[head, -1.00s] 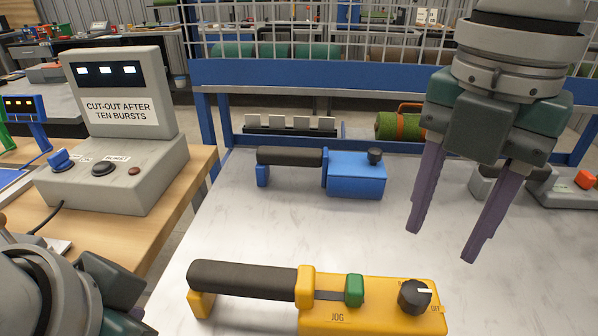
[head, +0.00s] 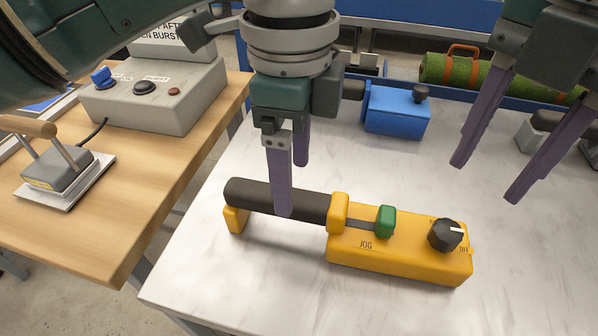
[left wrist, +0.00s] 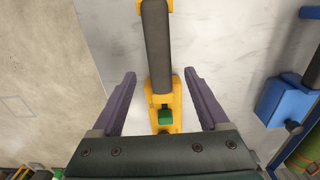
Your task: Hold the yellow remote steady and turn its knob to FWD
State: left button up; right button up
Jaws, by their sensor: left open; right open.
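The yellow remote (head: 400,251) lies on the pale table, its black handle (head: 245,196) to the left and its body to the right. It carries a green slider or button (head: 385,221) by a JOG label and a black knob (head: 445,235). The knob's white mark points right, near OFF. My left gripper (head: 292,190) is open above the handle, fingers down. In the left wrist view the handle (left wrist: 157,45) runs between the open fingers (left wrist: 160,85), touching neither. My right gripper (head: 485,182) is open and empty, above the table behind the knob.
A blue remote (head: 397,110) lies further back. A green turf roll (head: 450,70) with an orange strap is behind it. A grey control box (head: 155,97) and a sealing-iron-like tool (head: 58,168) stand on the wooden bench at left. The table's front is clear.

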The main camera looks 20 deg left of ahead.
aim_at(294, 231)
pick_arm(q)
notch_tip(294, 231, down, 9)
jog(key=shift+f, duration=0.1)
dwell(0.3)
grip_shut()
dwell(0.5)
pick_arm(e)
jog(key=o, duration=0.3)
dwell(0.3)
